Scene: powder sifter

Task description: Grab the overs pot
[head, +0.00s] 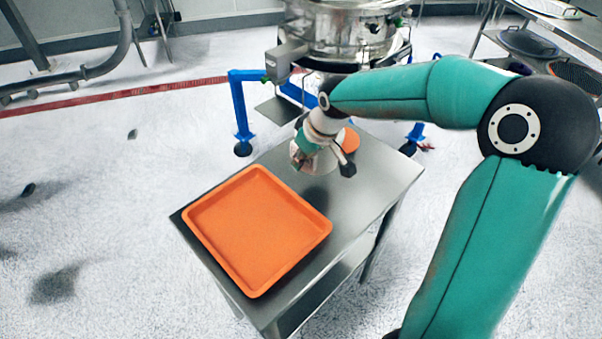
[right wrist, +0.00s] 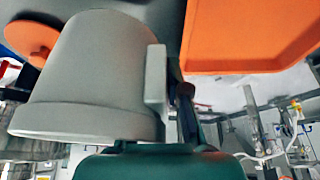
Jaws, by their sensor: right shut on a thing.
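The overs pot, a pale grey tapered pot, fills the left of the right wrist view (right wrist: 90,75). That view is upside down, and the pot's wider rim is at the bottom of the picture. In the head view the pot (head: 324,161) is partly hidden by my right gripper (head: 322,163). The gripper is shut on the pot at its side, where a flat grey handle piece (right wrist: 155,85) shows. The pot is over the back part of the steel table (head: 372,182); whether it touches the top I cannot tell. My left gripper is out of view.
An orange tray (head: 257,230) lies on the front left of the table. A round orange piece (head: 350,139) is just behind the pot. The steel sifter (head: 340,30) on a blue frame (head: 238,104) stands behind the table. A steel rack (head: 560,35) is at the back right.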

